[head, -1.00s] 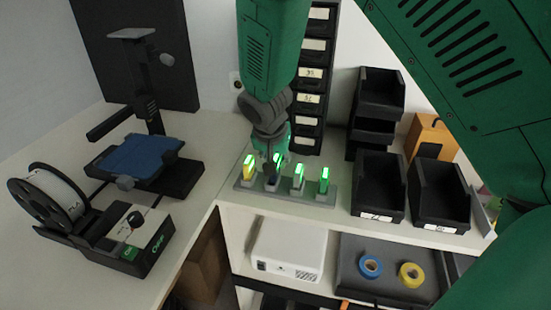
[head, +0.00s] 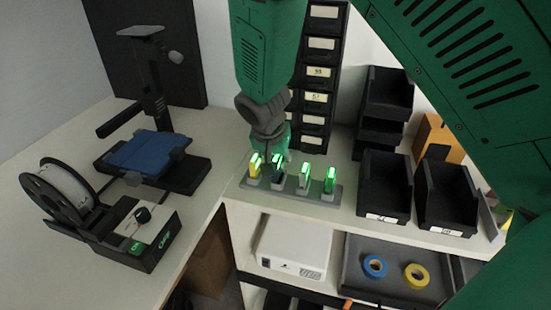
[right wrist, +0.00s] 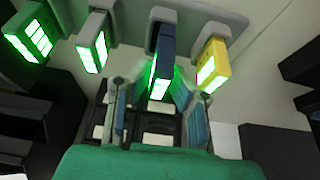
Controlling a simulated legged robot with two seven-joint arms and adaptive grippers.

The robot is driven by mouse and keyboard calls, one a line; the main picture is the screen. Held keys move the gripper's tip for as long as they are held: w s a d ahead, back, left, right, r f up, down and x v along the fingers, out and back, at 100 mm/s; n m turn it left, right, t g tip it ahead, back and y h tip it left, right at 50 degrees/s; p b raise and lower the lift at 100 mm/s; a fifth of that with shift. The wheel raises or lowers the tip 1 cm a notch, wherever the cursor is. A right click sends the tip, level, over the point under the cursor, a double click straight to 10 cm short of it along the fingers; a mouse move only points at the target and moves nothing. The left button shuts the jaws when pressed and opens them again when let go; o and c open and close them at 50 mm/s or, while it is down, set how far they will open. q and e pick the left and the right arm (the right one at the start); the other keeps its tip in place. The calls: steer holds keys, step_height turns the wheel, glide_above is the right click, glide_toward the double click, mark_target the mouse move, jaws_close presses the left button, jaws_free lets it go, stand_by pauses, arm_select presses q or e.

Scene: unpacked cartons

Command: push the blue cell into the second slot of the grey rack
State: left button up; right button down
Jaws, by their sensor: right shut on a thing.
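The grey rack (head: 312,192) stands near the front edge of the white counter and also shows in the right wrist view (right wrist: 130,22). The blue cell (right wrist: 166,48) stands in its second slot from the left as the head view shows it, with its end lit green. In the head view the cell (head: 278,178) is partly hidden below my gripper. My right gripper (right wrist: 155,92) is shut on the blue cell, one finger on each side; it also shows in the head view (head: 280,158). My left gripper is not in view.
A yellow cell (right wrist: 213,62) and a white cell (right wrist: 93,42) flank the blue one closely; a green cell (right wrist: 28,38) is at the far end. Black bins (head: 384,183) stand right of the rack, a drawer tower (head: 318,75) behind. A 3D printer (head: 150,155) is left.

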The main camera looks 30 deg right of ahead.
steer(key=shift+d, duration=0.25)
steer(key=shift+a+f, duration=0.15)
steer(key=shift+a, duration=0.05)
steer(key=shift+d+f, duration=0.2)
steer(key=shift+d, duration=0.1)
stand_by(0.4)
stand_by(0.7)
steer(key=shift+f, duration=0.6)
stand_by(0.3)
steer(key=c, duration=1.4)
jaws_free()
steer(key=shift+c, duration=0.2)
